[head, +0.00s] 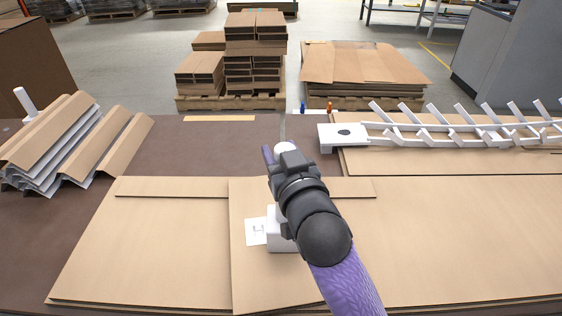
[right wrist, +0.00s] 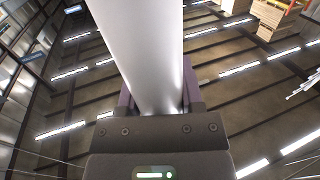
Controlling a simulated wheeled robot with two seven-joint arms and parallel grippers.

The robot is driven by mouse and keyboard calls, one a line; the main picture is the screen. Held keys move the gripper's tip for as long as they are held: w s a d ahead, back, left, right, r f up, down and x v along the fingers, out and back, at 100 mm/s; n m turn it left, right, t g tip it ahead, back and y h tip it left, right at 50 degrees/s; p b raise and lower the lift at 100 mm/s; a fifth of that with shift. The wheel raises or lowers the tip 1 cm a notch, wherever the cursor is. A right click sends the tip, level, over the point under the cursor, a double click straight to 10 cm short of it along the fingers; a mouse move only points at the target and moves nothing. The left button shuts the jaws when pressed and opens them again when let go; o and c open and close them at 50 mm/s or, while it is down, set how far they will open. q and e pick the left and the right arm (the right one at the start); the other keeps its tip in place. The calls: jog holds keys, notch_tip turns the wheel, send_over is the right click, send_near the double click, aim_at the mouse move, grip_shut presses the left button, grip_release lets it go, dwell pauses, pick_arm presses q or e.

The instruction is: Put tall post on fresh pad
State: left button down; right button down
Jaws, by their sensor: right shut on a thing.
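My right gripper (head: 277,155) is over the middle of the table, shut on a white post (head: 285,147). In the right wrist view the post (right wrist: 147,50) is a smooth white cylinder between the two fingers. In the head view my gripper and arm hide much of it; I cannot tell how far its foot is above the table. A white square with a small mark (head: 256,232) lies on the cardboard beside a white block (head: 276,240), partly hidden by my arm. I cannot tell which is the fresh pad. My left gripper is not in view.
A white plate with a dark spot (head: 328,139) joins a white wire rack (head: 440,140) at right. Folded cardboard and white sheets (head: 90,145) stand at left, with another white post (head: 25,103) behind. Flat cardboard (head: 150,250) covers the table front.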

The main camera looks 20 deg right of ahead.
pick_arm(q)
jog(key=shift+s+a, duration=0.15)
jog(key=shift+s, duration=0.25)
pick_arm(e)
jog(key=shift+c, duration=1.2)
grip_release()
jog(key=shift+f, duration=0.1)
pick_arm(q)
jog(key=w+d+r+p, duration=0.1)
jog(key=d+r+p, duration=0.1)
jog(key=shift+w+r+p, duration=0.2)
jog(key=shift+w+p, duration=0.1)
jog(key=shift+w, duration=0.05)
pick_arm(e)
jog(key=s, duration=1.2)
jog(key=shift+d, duration=0.25)
